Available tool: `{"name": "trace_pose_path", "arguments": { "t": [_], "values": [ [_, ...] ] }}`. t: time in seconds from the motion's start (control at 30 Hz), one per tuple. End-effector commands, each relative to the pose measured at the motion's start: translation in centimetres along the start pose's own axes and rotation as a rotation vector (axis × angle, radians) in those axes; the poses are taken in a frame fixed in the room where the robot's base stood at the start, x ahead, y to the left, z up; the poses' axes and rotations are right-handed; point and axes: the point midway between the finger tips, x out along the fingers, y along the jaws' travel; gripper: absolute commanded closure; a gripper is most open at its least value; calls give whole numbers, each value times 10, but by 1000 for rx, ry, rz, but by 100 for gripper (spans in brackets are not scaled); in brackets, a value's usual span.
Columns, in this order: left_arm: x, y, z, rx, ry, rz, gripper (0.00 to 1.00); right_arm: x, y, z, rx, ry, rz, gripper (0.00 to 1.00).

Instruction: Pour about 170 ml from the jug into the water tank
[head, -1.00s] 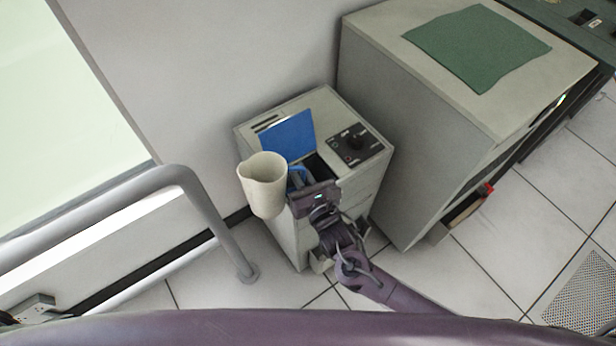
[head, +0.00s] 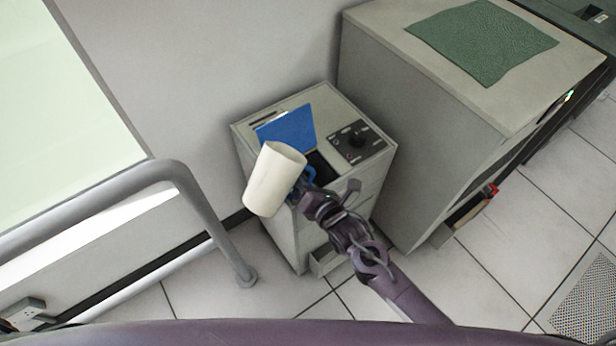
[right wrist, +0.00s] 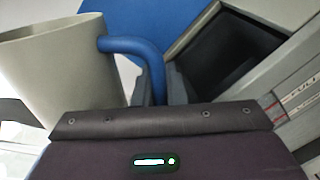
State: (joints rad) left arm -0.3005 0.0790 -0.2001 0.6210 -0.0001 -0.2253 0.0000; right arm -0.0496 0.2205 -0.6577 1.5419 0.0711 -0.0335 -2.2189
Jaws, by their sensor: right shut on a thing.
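The cream jug (head: 272,182) is held off the floor at the front left corner of the grey cabinet. It is tilted, its mouth end leaning up and right toward the cabinet top, and its inside is hidden in the head view. My right gripper (head: 303,185) is shut on the jug's blue handle (right wrist: 125,45); the jug body (right wrist: 60,70) shows at left in the right wrist view. The water tank's dark opening (head: 322,166) is in the cabinet top, just right of the jug, with its blue lid (head: 290,127) raised. It also shows in the wrist view (right wrist: 228,52). No water is visible. My left gripper is out of view.
A black panel with a knob (head: 357,141) is right of the opening. A larger grey cabinet (head: 430,110) with a green cloth (head: 483,42) stands at the right.

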Motion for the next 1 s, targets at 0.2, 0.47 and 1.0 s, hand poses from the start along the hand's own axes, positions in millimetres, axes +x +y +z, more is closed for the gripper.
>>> {"name": "trace_pose_path", "arguments": {
  "t": [0.2,0.47,1.0],
  "values": [
    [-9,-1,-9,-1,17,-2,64,-2,11,0,135,37,6,100],
    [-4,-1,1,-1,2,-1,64,-2,10,-11,239,73,8,100],
    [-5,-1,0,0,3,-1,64,-3,13,-16,329,103,13,100]
  ]
}}
